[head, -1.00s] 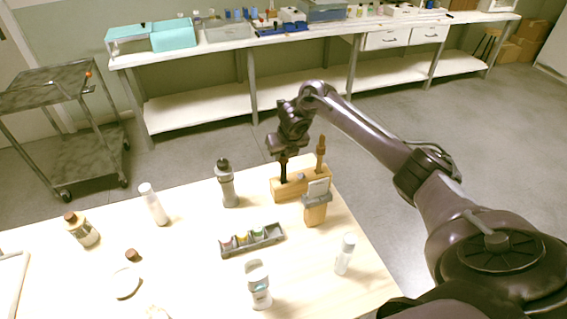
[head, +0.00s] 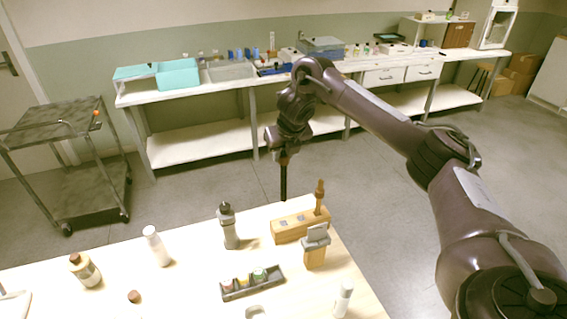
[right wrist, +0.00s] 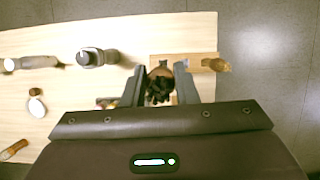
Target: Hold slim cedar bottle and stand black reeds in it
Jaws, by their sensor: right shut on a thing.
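My right gripper (head: 283,156) is shut on the black reeds (head: 284,182), a dark upright bundle hanging beyond the back edge of the wooden block in the head view. In the right wrist view the reeds (right wrist: 158,86) sit end-on between the fingers. The wooden block (head: 300,233) has a brown bundle (head: 319,198) standing at its right end and openings beside it. Which bottle is the slim cedar one I cannot tell; candidates are a grey dark-capped bottle (head: 230,230), a white bottle (head: 157,247) and a brown-capped bottle (head: 87,273). My left gripper is not in view.
A wooden holder with a grey top (head: 315,250) stands before the block. A grey tray (head: 237,294) holds several coloured pieces. Another white bottle (head: 343,298) is at the front right. A trolley (head: 60,130) and a long bench (head: 200,143) stand behind.

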